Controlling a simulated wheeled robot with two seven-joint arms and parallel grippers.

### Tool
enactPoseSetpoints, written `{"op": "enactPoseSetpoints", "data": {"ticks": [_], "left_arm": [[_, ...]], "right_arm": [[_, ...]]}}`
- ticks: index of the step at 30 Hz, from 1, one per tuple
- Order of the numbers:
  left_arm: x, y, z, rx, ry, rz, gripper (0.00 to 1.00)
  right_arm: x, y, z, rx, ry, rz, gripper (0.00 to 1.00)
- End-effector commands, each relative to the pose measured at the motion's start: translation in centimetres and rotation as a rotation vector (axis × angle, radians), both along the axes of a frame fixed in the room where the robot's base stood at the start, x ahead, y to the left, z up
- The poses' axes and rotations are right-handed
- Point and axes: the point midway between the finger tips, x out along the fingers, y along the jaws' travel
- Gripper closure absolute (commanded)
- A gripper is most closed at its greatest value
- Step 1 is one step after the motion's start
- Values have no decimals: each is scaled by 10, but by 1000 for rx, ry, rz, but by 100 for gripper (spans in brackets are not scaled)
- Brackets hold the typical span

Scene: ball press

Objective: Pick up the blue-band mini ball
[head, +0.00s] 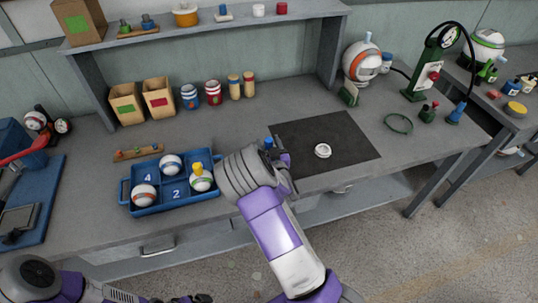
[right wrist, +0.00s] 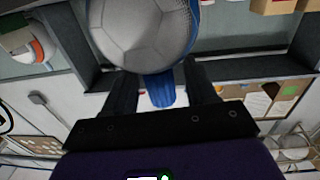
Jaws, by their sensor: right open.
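In the right wrist view a white ball with blue at its edge (right wrist: 143,32), seemingly the blue-band mini ball, is close in front of my right gripper (right wrist: 163,88). A blue plug (right wrist: 162,90) shows between the two fingers, with gaps at both sides. In the head view my right gripper (head: 283,160) is at the left edge of the dark mat (head: 345,130); a bit of blue shows beside it, and my arm hides the ball there. Another bluish-banded ball (head: 171,164) sits in the blue tray (head: 160,209). My left gripper (head: 195,298) is barely visible at the bottom edge.
The tray also holds an orange-band ball (head: 144,195) and a yellow-plugged ball (head: 201,182). A white ring (head: 323,150) lies on the mat. A shelf (head: 220,28) spans the back over boxes and cups. A large ball (head: 360,62) and green pump (head: 425,75) stand right.

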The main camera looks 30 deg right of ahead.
Motion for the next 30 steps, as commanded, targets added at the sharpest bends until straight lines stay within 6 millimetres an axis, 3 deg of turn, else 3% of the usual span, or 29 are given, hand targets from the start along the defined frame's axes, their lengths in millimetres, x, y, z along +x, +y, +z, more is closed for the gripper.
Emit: {"op": "enactPoseSetpoints", "data": {"ticks": [4,15,25,30], "left_arm": [[0,0,0,0,0,0,0],[0,0,0,0,0,0,0],[0,0,1,0,0,0,0],[0,0,9,0,0,0,0]], "right_arm": [[0,0,0,0,0,0,46],[0,0,0,0,0,0,100],[0,0,3,0,-2,-1,100],[0,0,28,3,-5,-1,100]]}}
